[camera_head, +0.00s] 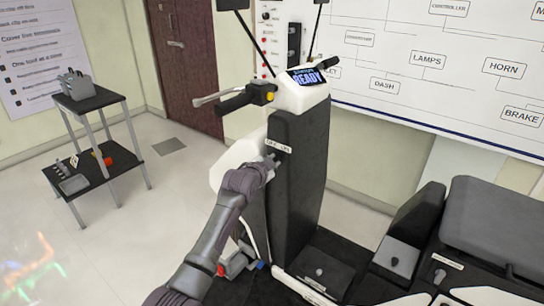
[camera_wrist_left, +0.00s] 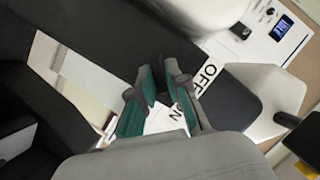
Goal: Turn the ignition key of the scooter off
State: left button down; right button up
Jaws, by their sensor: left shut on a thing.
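The scooter's dark front column (camera_head: 300,165) stands in the middle of the head view, below a lit display (camera_head: 307,77) reading READY. A white OFF/ON label (camera_head: 278,145) is on the column, and part of it shows between and beside my fingers in the left wrist view (camera_wrist_left: 207,76). My left gripper (camera_head: 272,160) is at the column, just below the label. Its green-padded fingers (camera_wrist_left: 158,97) are shut on the ignition key, which they almost wholly hide. I cannot tell which way the key points. My right gripper is not in view.
The handlebar grip (camera_head: 245,97) with a brake lever sticks out above my left arm. The seat (camera_head: 490,225) and rear body are at the right. A two-tier stand (camera_head: 95,100) holds small items at the left. A labelled wiring board (camera_head: 440,60) is behind. The floor at left is open.

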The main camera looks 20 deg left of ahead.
pick_arm(q)
jog(key=shift+a+n+g+h, duration=0.15)
jog(key=shift+n+g+h, duration=0.5)
jog(key=shift+n, duration=0.7)
jog(key=shift+a+n+g+h, duration=0.1)
jog(key=shift+n+g+h, duration=0.25)
jog(key=shift+n+h, duration=0.8)
jog(key=shift+n, duration=0.4)
jog(key=c, duration=1.2)
grip_release()
jog(key=shift+o, duration=0.2)
jog(key=shift+r, duration=0.1)
jog(key=v, duration=1.2)
